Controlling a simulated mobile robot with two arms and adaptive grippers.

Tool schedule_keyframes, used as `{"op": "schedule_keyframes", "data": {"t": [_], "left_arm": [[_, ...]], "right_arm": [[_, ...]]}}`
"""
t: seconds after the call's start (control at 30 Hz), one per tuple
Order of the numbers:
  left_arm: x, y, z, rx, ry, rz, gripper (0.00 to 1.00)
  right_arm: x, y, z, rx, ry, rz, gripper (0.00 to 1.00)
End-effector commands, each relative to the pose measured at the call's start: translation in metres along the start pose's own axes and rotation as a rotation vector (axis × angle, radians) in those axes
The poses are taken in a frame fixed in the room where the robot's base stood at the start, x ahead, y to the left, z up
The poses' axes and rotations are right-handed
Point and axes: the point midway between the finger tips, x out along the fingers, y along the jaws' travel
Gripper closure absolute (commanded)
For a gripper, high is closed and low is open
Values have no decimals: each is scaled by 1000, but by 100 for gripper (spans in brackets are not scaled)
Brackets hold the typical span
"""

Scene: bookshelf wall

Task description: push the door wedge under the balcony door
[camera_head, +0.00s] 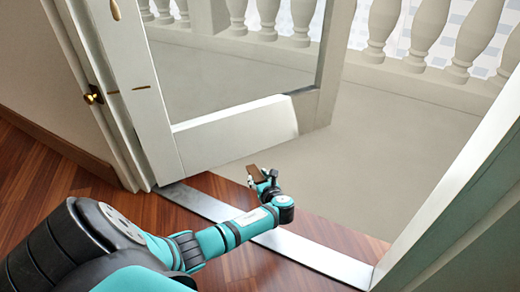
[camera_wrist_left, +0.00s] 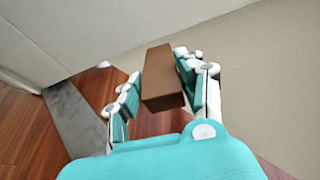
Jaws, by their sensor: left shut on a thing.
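The brown door wedge (camera_head: 255,172) is in the jaws of my left gripper (camera_head: 261,181), which is shut on it. In the left wrist view the wedge (camera_wrist_left: 161,80) sits between the two teal fingers of the gripper (camera_wrist_left: 155,84). The wedge is held near the metal threshold strip, on its balcony side. The white balcony door (camera_head: 235,133) stands open outward, its lower edge to the left of and behind the wedge. In the head view the wedge looks apart from the door. My right gripper is not in view.
A metal threshold strip (camera_head: 310,254) crosses the wood floor (camera_head: 50,205). The door frame (camera_head: 450,200) stands at the right. The balcony floor (camera_head: 390,145) is clear up to the white balustrade (camera_head: 372,52).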

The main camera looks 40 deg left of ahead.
Motion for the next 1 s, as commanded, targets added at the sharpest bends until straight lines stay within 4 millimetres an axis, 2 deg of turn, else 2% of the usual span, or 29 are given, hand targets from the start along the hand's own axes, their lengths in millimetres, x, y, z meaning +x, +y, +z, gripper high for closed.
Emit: {"op": "schedule_keyframes", "data": {"t": [0.03, 0.57, 0.8, 1.0], "left_arm": [[7, 0, -8, -1, -2, 0, 96], [48, 4, -40, -1, -1, -1, 96], [68, 6, -48, 0, -2, 0, 96], [73, 6, -50, -1, -1, -2, 96]], "right_arm": [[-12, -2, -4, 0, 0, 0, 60], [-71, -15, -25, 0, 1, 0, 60], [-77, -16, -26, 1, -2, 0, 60], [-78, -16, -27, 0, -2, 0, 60]]}}
